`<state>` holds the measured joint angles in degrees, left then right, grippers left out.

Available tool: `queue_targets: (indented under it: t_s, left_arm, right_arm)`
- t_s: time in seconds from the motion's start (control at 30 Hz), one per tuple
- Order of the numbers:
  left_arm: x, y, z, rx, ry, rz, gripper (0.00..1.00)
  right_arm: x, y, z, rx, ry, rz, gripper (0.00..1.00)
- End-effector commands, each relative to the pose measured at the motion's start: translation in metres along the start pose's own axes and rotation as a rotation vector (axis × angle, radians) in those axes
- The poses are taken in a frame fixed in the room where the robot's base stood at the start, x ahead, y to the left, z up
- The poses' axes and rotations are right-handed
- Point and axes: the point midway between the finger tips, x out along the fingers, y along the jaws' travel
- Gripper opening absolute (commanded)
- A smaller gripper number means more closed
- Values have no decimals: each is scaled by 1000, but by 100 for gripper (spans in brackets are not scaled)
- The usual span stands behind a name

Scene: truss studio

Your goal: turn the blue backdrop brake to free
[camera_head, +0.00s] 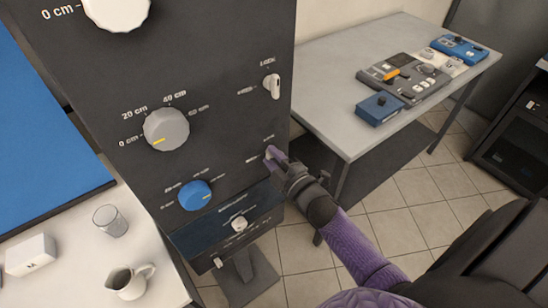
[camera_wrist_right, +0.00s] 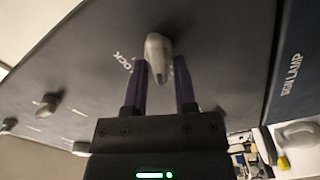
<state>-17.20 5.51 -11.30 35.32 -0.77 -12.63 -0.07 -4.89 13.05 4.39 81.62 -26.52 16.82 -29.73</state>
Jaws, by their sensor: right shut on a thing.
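Lettering that reads LOCK shows left of the lever there; the other label is hidden. My left gripper is in neither view.
A grey dial (camera_head: 166,129) and another lever (camera_head: 271,86) sit higher on the panel. A small knob (camera_head: 238,224) is below. A glass (camera_head: 110,220) and a jug (camera_head: 130,281) stand left. A grey table (camera_head: 330,75) with control boxes is behind right.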

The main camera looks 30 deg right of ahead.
Motion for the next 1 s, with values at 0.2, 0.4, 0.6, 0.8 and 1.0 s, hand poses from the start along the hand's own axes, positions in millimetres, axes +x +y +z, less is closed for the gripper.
queue_targets:
  t_s: [0.2, 0.4, 0.6, 0.8, 1.0]
  left_arm:
    - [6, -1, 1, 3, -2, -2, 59]
    - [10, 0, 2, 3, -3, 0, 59]
    - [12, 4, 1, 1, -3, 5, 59]
    - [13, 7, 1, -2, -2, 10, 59]
    - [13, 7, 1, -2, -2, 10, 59]
  right_arm:
    - [0, -4, 1, -166, -2, -3, 0]
    - [0, -5, 1, -280, -2, -3, 0]
    - [0, -6, 1, -351, -1, -3, 0]
    - [-1, -6, 1, -381, -1, -4, 0]
    - [-1, -6, 1, -387, -2, -4, 0]
